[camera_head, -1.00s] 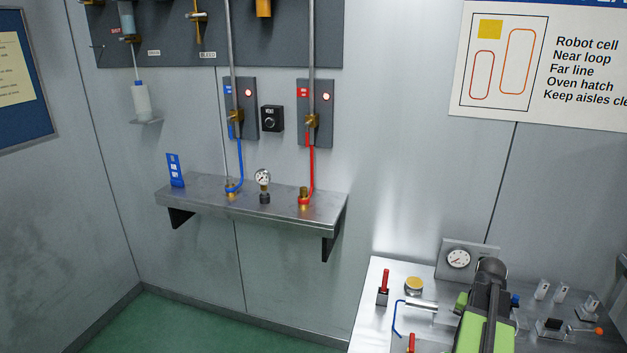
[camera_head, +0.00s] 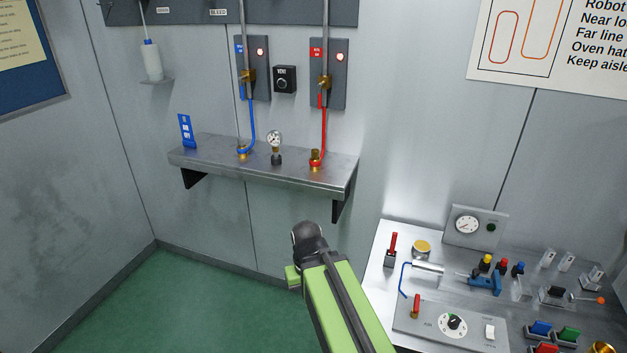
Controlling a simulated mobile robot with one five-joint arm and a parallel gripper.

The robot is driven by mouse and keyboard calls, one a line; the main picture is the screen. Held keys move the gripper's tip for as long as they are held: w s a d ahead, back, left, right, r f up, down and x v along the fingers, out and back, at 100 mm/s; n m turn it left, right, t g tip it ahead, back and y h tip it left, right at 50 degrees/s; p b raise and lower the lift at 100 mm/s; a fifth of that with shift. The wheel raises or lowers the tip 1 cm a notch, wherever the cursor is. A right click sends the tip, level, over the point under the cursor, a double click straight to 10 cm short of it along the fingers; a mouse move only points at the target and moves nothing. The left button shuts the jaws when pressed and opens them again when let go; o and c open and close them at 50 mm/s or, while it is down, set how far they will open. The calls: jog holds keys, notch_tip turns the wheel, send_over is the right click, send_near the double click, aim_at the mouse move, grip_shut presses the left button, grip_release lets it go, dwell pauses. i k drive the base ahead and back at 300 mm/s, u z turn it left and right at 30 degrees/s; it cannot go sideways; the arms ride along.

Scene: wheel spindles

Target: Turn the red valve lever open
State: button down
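A small red lever (camera_head: 320,101) hangs down beside the brass valve on the right-hand grey wall plate, above the red hose (camera_head: 324,135). Two more red levers stand on the steel bench: one upright on a dark base (camera_head: 393,243) at the back left, one on the front panel (camera_head: 416,304). I cannot tell for certain which is the valve lever of the task. My green arm with its dark rounded end reaches up from the bottom middle, left of the bench. No gripper fingers can be made out. The arm appears clear of all three levers.
A steel shelf (camera_head: 205,151) on the wall carries a gauge (camera_head: 275,143) and a blue tag rack (camera_head: 186,131). The bench (camera_head: 385,273) at right is crowded with a gauge box (camera_head: 478,227), switches, a dial and buttons. Green floor (camera_head: 200,295) is open at left.

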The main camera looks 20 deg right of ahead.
aim_at(415, 311)
jog(key=u, duration=0.95)
jog(key=k, duration=0.7)
jog(key=u, duration=0.25)
